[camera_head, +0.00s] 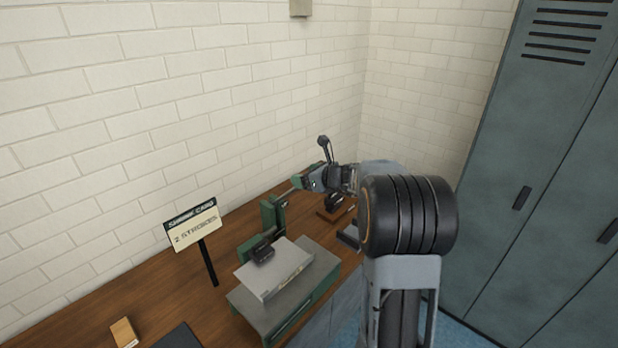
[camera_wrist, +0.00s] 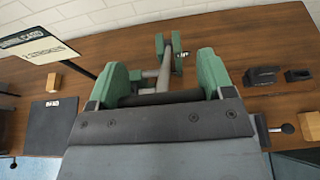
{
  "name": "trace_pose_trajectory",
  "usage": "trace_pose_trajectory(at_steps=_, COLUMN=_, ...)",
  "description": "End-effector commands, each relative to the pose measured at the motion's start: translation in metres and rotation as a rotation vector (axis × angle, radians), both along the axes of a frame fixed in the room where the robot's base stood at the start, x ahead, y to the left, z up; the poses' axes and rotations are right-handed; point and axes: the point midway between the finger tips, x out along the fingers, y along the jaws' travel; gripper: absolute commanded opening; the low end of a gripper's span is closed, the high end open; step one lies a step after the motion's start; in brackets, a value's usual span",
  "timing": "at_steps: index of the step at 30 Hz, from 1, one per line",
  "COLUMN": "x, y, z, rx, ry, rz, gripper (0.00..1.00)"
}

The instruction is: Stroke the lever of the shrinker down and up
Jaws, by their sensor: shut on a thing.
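The shrinker (camera_head: 271,216) is a green bench tool on the wooden bench, with its lever (camera_head: 292,190) rising back and right toward my gripper. My gripper (camera_head: 310,183) is at the lever's outer end, above the bench. In the wrist view, the green fingers of my gripper (camera_wrist: 162,86) are shut on the dark grip of the lever (camera_wrist: 160,98), which lies crosswise between them. The shrinker's green upright (camera_wrist: 160,46) and a grey rod show beyond the fingers. A grey metal sheet (camera_head: 268,276) lies at the shrinker's jaws. My arm hides some of the bench to the right.
A sign (camera_head: 193,225) reading "2 strokes" stands left of the shrinker. A wooden block (camera_head: 124,332) and a dark mat (camera_wrist: 48,122) lie to the left. Small dark tools (camera_wrist: 262,76) lie to the right. A brick wall is behind; grey lockers (camera_head: 500,170) stand right.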

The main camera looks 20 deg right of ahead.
Motion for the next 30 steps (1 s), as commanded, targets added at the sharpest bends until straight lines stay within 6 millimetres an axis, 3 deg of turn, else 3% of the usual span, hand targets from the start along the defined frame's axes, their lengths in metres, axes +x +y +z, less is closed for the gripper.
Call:
trace_pose_trajectory(at_steps=8, x=0.001, y=0.001, z=0.001, rx=0.001, ry=-0.003, rz=0.001, gripper=0.32)
trace_pose_trajectory(at_steps=9, x=0.001, y=0.001, z=0.001, rx=0.001, ry=-0.003, rz=0.001, gripper=0.76)
trace_pose_trajectory(at_steps=16, x=0.000, y=0.000, z=0.000, rx=0.000, ry=-0.001, rz=0.000, gripper=0.98)
trace_pose_trajectory(at_steps=25, x=-0.002, y=-0.002, z=0.001, rx=0.000, ry=0.000, rz=-0.001, gripper=1.00)
trace_pose_trajectory(at_steps=30, x=-0.019, y=-0.010, z=0.007, rx=-0.001, ry=-0.001, rz=-0.004, gripper=1.00)
